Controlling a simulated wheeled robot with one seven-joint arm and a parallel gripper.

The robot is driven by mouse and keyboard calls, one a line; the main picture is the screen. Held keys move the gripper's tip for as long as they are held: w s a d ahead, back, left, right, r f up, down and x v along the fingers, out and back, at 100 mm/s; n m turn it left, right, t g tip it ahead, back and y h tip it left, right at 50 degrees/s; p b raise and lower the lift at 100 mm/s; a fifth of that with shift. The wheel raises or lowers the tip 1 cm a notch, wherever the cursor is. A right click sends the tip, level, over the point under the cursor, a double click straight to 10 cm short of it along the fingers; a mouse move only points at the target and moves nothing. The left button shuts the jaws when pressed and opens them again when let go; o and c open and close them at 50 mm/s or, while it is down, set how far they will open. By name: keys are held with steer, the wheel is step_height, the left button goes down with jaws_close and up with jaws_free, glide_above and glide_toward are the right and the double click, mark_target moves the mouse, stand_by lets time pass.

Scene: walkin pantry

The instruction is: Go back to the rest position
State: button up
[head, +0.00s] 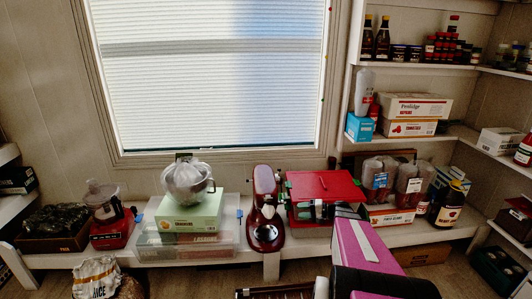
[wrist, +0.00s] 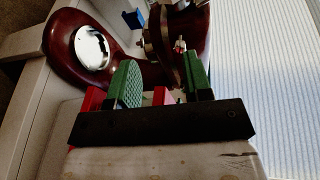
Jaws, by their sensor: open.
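My gripper (head: 290,197) reaches over the bench in the head view, its red and green parts just right of a dark red stand mixer (head: 265,213). My purple arm link comes up from the lower right. In the wrist view, the two green finger pads of my gripper (wrist: 162,82) stand apart, with nothing visibly held between them. The dark red mixer (wrist: 62,38) with its round silver plate lies beyond the fingers there. I cannot tell the exact gap between gripper and mixer.
A red food processor (head: 110,232) stands farther left. A blind-covered window (head: 210,75) is behind.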

steer(key=s+a+n+g+h, duration=0.2)
steer(key=s+a+g+h, duration=0.2)
steer(key=s+a+h, duration=0.3)
steer(key=s+r+n+h, duration=0.2)
steer(key=s+h, duration=0.6)
steer(key=shift+r, duration=0.4)
